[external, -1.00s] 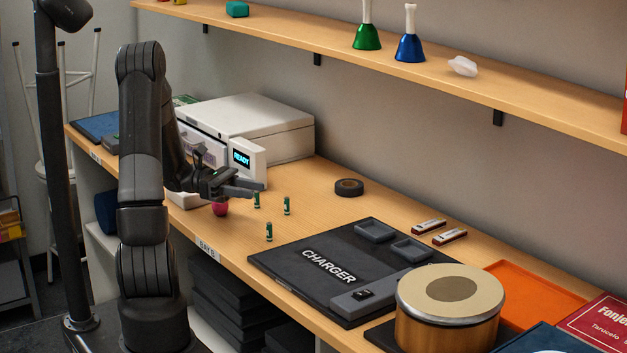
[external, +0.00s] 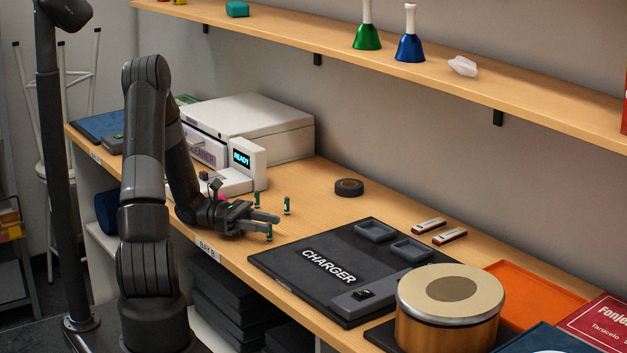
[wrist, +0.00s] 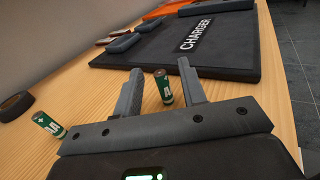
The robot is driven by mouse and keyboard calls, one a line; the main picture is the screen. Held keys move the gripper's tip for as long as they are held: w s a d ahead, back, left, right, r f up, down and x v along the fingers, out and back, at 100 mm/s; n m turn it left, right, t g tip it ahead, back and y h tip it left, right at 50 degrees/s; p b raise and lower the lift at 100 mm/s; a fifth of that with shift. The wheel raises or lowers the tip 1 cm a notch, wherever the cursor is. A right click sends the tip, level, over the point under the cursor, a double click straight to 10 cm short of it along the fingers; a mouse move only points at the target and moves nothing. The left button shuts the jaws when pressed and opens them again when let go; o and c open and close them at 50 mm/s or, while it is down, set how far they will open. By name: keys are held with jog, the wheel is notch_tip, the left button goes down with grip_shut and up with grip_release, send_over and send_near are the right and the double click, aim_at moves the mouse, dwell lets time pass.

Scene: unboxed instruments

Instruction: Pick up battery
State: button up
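Three small green batteries stand upright on the wooden bench in the external view. One battery (external: 269,238) is at my gripper (external: 277,224), partly hidden by a finger. The others are a left battery (external: 257,200) and a right battery (external: 287,206) farther back. In the wrist view my gripper (wrist: 160,82) is open, and a green battery (wrist: 163,87) with a copper-coloured top stands between its fingers, with a gap on each side. Another battery (wrist: 48,125) stands outside the left finger.
The black charger mat (external: 300,279) lies to the right of my gripper. A roll of dark tape (external: 349,187) lies farther back. A white machine (external: 254,120) with a lit display stands behind to the left. A round drum (external: 449,320) stands at front right.

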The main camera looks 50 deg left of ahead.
jog(key=x, duration=0.3)
jog(key=shift+w+d, duration=0.1)
jog(key=shift+d, duration=0.15)
grip_shut()
